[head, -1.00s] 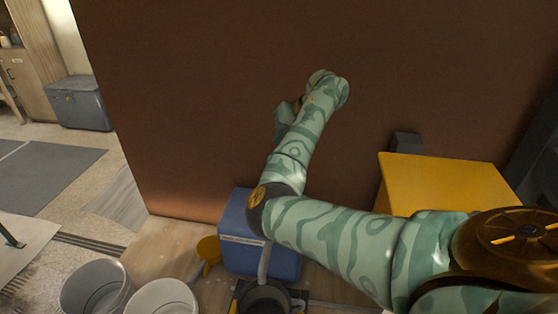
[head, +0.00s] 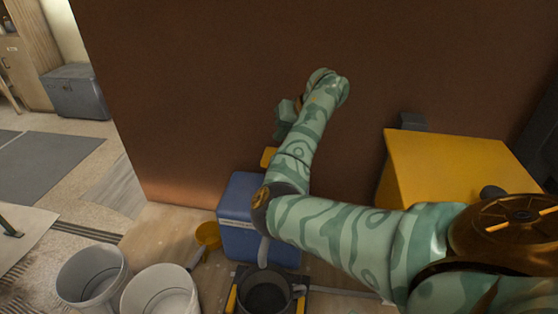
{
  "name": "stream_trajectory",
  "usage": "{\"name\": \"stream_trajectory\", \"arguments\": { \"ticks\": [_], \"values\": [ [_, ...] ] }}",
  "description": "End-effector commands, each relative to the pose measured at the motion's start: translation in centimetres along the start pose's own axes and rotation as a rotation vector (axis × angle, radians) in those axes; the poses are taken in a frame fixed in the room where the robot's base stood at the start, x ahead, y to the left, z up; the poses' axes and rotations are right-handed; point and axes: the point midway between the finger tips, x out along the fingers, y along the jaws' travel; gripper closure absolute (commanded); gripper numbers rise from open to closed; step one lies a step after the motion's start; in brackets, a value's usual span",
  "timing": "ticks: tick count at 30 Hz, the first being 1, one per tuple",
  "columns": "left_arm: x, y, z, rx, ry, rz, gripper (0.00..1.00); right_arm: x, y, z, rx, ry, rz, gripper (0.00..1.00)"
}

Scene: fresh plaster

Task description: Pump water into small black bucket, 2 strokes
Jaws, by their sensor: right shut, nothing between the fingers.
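The small black bucket (head: 265,298) stands at the bottom of the view, below a grey spout (head: 263,252). The spout hangs at the front of a blue box-shaped pump (head: 236,225). A small yellow piece (head: 268,157) shows above the pump, partly behind my right forearm; I cannot tell if it is the pump's handle. My right gripper (head: 283,122) is shut and empty, left of my forearm and above the pump, partly hidden by the arm. Whether it touches the yellow piece cannot be seen. Water in the bucket cannot be made out. My left gripper is out of view.
Two pale buckets (head: 92,279) (head: 160,292) stand left of the black one. A yellow scoop-like tool (head: 208,235) lies beside the pump. A brown wall panel (head: 200,90) rises behind. A yellow box (head: 455,165) stands right. Grey floor mat (head: 45,165) lies far left.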

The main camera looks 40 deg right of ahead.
Motion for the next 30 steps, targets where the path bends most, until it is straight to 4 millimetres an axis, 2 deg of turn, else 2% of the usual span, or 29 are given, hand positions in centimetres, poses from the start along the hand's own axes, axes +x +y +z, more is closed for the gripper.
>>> {"name": "stream_trajectory", "arguments": {
  "ticks": [1, 3, 7, 30],
  "values": [
    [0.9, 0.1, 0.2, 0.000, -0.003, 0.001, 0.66, 1.1, 0.6, 0.6, 0.000, -0.003, 0.002, 1.00],
    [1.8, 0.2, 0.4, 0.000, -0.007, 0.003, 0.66, 1.9, 0.9, 1.0, 0.001, -0.001, 0.001, 1.00],
    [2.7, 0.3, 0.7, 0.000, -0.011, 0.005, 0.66, 2.6, 1.4, 1.4, 0.000, -0.001, 0.001, 1.00],
    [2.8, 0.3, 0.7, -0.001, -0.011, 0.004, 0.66, 2.6, 1.4, 1.4, 0.000, 0.000, 0.000, 1.00]
  ]
}}
